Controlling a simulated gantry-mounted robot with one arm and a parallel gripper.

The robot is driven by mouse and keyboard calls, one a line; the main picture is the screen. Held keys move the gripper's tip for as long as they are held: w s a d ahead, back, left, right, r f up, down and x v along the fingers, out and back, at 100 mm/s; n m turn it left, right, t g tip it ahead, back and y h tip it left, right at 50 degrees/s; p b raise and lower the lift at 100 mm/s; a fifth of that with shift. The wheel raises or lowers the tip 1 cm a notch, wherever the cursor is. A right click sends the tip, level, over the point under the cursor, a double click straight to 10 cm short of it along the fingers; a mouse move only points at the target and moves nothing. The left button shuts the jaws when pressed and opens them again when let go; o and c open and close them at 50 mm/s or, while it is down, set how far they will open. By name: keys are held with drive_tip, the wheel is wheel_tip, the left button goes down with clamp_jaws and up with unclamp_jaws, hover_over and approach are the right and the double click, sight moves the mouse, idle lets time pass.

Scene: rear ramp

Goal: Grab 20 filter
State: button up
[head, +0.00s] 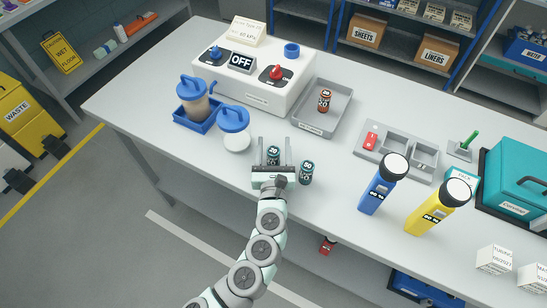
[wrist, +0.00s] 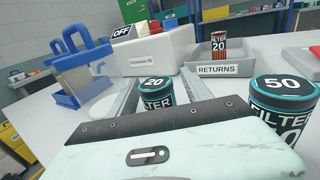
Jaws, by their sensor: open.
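A dark filter with teal bands marked 20 (head: 273,155) stands upright on the bench, between the fingers of my open gripper (head: 274,144). In the wrist view this filter (wrist: 155,93) shows just beyond the palm, its lower part hidden. I cannot tell whether either finger touches it. A similar filter marked 50 (head: 306,173) stands just right of my gripper, outside the fingers; it also shows in the wrist view (wrist: 283,107). An orange-brown filter marked 20 (head: 324,101) stands in the grey returns tray (head: 341,111), farther back; it also shows in the wrist view (wrist: 219,47).
A white machine marked OFF (head: 252,95) is behind. The bench's front left is clear.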

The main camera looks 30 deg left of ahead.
clamp_jaws()
idle(0.6)
